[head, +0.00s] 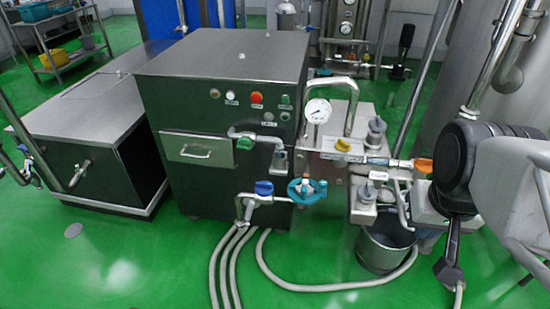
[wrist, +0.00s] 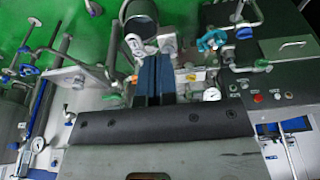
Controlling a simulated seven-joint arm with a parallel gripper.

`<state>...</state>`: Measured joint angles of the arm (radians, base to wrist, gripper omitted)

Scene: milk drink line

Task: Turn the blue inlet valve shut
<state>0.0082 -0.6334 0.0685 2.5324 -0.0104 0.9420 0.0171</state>
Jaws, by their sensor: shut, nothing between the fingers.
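The blue valve handle (head: 264,188) sits on a short metal pipe at the lower front of the dark cabinet, left of a teal round-wheel valve (head: 303,190). In the wrist view the blue handle (wrist: 244,33) is small at the upper right, beside the teal valve (wrist: 212,40). My gripper (head: 449,272) is at the right of the head view, pointing down, well to the right of the blue handle and apart from it. In the wrist view its two dark blue fingers (wrist: 153,60) lie side by side, shut and empty.
A pressure gauge (head: 317,111), a yellow knob (head: 343,144) and an orange handle (head: 423,165) lie between the cabinet (head: 225,80) and my gripper. A metal bucket (head: 385,250) stands on the floor below. Grey hoses (head: 225,265) run from the valve pipe. Green floor is clear at front left.

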